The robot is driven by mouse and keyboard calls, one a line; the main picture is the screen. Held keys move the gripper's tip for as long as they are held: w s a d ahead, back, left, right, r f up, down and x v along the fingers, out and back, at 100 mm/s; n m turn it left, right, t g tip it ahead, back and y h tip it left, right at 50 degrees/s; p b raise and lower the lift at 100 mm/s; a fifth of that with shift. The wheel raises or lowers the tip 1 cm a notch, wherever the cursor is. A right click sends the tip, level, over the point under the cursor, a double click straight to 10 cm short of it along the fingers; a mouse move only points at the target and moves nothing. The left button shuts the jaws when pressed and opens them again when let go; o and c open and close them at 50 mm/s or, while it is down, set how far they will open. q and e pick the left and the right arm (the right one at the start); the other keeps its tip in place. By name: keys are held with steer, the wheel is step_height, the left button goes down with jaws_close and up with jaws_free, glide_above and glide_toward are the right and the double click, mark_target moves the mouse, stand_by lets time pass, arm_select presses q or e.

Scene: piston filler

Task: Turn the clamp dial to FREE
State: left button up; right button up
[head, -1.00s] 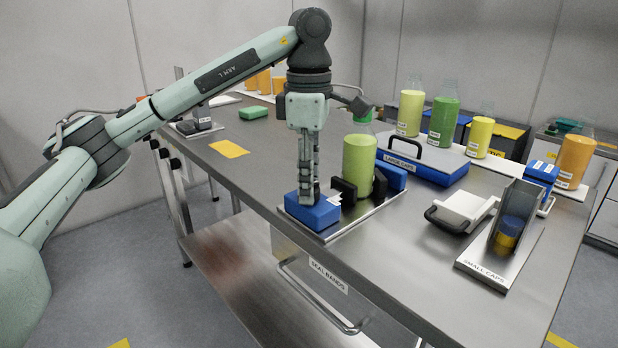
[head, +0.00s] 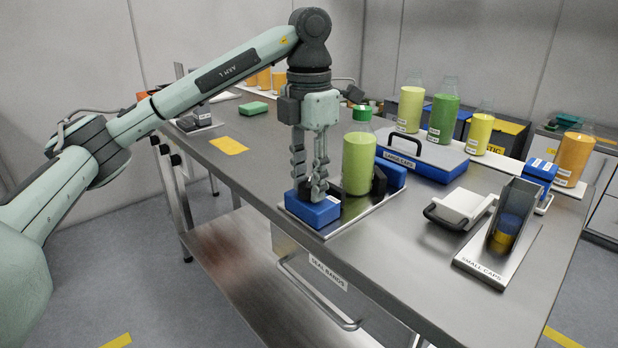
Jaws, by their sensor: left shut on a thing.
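The clamp is a blue block (head: 312,212) on a metal plate at the table's near edge. My left gripper (head: 312,194) points straight down onto the block's top, its fingers shut on the clamp dial. The dial is hidden by the fingers, so its pointer and the FREE mark cannot be read. A bottle of light green liquid (head: 357,165) with a green cap stands upright just right of the gripper, beside dark clamp jaws (head: 379,183). My right gripper is not in view.
A blue LARGE CAPS case (head: 425,165) lies behind the bottle. A SMALL CAPS holder (head: 500,250) and a white-lidded box (head: 462,208) stand at right. Several filled bottles line the back. The table left of the clamp is mostly clear, with a yellow patch (head: 228,145).

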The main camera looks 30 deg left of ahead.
mark_target(309, 186)
arm_select(q)
steer(key=shift+n, duration=0.5)
steer(key=o, duration=1.2)
steer(key=shift+c, duration=0.2)
step_height(309, 186, up, 12)
stand_by(0.3)
